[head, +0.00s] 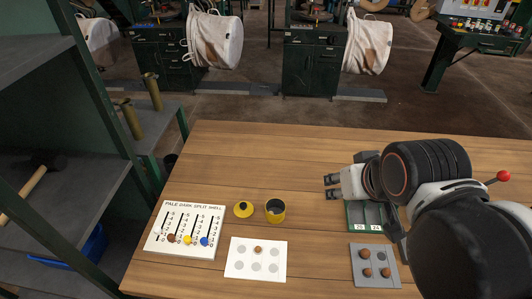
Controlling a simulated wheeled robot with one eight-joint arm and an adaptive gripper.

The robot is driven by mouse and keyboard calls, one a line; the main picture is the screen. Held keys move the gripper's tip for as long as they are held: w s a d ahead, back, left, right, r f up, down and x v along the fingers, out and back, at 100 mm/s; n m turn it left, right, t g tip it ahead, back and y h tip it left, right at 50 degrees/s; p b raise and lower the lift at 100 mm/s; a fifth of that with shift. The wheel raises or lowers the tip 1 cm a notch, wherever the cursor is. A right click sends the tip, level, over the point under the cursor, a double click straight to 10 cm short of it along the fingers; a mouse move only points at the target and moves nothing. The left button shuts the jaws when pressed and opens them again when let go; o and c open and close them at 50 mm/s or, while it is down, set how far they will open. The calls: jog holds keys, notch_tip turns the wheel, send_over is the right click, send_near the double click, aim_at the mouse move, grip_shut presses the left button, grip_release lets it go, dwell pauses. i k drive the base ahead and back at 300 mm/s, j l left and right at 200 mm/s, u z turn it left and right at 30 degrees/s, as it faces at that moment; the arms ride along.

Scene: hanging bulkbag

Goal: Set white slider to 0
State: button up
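A white slider board (182,246) headed "PALE DARK SPLIT SHELL" lies at the front left of the wooden table. It has numbered tracks. A brown knob (171,238), a yellow knob (187,240) and a blue knob (204,242) sit low on their tracks, near 0. The white slider is hard to make out against the white board, so I cannot tell its setting. My gripper (332,187) is above the table, well to the right of the board, fingers pointing left. Its fingers are apart with nothing between them.
Between board and gripper are a yellow lid (243,209), a yellow cup (275,210) and a white card (238,272) with one brown ball. A grey tray (386,252) with brown balls and a green tray (352,215) lie below my arm. Shelves (45,170) stand left.

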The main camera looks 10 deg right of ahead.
aim_at(157, 231)
jog(key=j+u, duration=0.1)
jog(key=u, duration=0.3)
jog(key=k+j+u, duration=0.1)
jog(key=u, duration=0.25)
jog(key=j+u, duration=0.1)
jog(key=u, duration=0.3)
